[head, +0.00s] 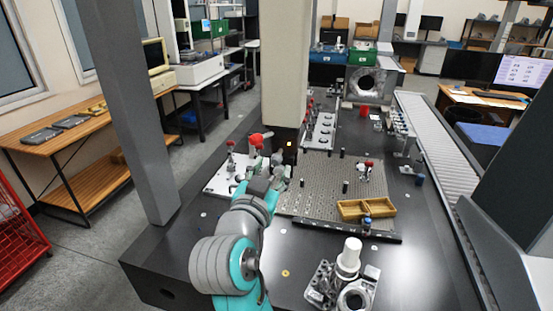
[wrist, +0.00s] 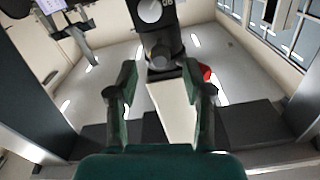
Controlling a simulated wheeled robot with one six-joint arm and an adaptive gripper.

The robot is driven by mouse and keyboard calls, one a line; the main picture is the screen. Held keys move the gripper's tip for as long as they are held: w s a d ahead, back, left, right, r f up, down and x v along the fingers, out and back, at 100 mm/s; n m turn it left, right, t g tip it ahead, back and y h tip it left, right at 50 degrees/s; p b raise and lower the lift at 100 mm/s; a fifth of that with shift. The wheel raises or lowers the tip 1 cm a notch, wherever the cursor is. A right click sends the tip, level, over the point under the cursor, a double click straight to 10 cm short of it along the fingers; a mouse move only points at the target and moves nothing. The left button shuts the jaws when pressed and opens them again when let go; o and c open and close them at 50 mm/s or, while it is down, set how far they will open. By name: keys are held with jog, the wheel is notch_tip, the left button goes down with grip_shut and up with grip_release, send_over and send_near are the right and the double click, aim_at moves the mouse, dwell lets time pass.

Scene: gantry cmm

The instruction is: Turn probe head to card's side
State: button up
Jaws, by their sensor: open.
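My gripper (wrist: 160,100) is open in the wrist view, its two green fingers apart. The dark probe head (wrist: 162,55) shows beyond the fingertips, near the middle of the gap. A round white dial face with dark marks (wrist: 150,10) is on the dark body above it. A pale block-like shape (wrist: 174,108) shows between the fingers; I cannot tell whether the gripper touches it. In the head view my gripper (head: 280,170) is small, near the foot of the beige column (head: 285,65), and the probe head is hard to make out there. I cannot identify the card with certainty.
A perforated plate (head: 320,205) lies right of my gripper, with a yellow tray (head: 366,208) at its front. A white plate with red-topped fixtures (head: 225,180) stands left. A metal part with a white cylinder (head: 348,258) stands at the front. A grey post (head: 125,100) rises at left.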

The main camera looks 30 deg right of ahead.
aim_at(274, 163)
jog(key=shift+x, duration=2.45)
grip_shut()
